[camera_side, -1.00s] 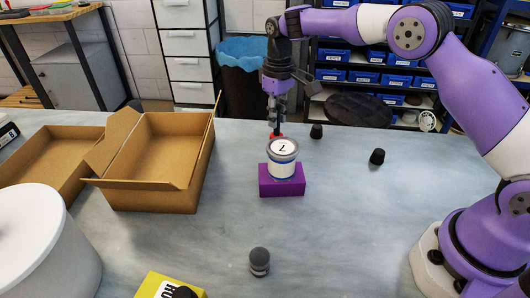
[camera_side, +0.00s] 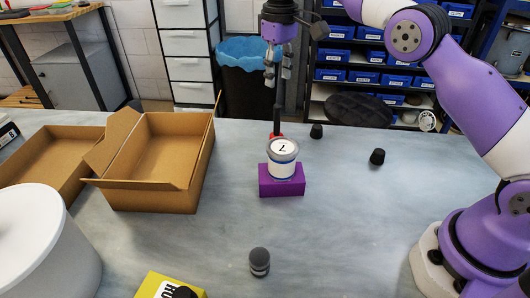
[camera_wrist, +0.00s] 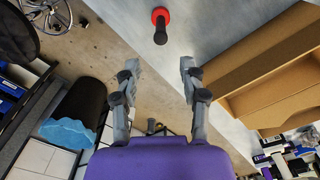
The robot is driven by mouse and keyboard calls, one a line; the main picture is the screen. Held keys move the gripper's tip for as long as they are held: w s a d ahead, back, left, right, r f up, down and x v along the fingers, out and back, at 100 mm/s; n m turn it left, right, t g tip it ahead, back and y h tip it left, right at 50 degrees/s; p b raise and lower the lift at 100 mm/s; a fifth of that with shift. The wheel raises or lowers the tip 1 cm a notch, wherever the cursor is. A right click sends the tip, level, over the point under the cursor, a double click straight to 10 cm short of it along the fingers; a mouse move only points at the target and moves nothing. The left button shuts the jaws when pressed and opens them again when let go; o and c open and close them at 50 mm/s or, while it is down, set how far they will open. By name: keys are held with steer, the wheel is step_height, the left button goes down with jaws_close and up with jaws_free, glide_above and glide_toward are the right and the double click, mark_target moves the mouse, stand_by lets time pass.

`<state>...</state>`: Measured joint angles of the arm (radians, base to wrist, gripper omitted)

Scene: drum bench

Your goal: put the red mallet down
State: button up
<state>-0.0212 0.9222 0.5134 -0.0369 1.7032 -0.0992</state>
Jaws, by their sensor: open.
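The red mallet stands upright on the bench, red head down and black handle (camera_side: 277,115) pointing up, behind the white can (camera_side: 282,160). The can hides part of its red head. In the wrist view the mallet (camera_wrist: 160,24) shows its red head and black handle beyond my fingertips. My gripper (camera_side: 278,76) is open above the mallet, around the level of the handle's top in the side view. The wrist view shows the two fingers of my gripper (camera_wrist: 160,66) wide apart with nothing between them.
The can stands on a purple block (camera_side: 282,187). Two black knobs (camera_side: 316,131) (camera_side: 377,157) lie right of the mallet, and a grey knobbed piece (camera_side: 260,262) stands in front. Open cardboard boxes (camera_side: 165,187) are at left, with a white drum (camera_side: 40,250) nearer.

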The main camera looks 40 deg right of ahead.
steer(key=s+r+m+t, duration=0.1)
steer(key=s+r+t, duration=0.2)
steer(key=s+r, duration=0.65)
steer(key=s+f+t, duration=0.1)
steer(key=s+f, duration=0.3)
steer(key=s, duration=0.3)
steer(key=s+d+f+t, duration=0.1)
steer(key=s+f, duration=0.3)
steer(key=s, duration=0.3)
steer(key=shift+s+f+m+t, duration=0.2)
steer(key=shift+s+m+t, duration=0.1)
steer(key=shift+m, duration=0.1)
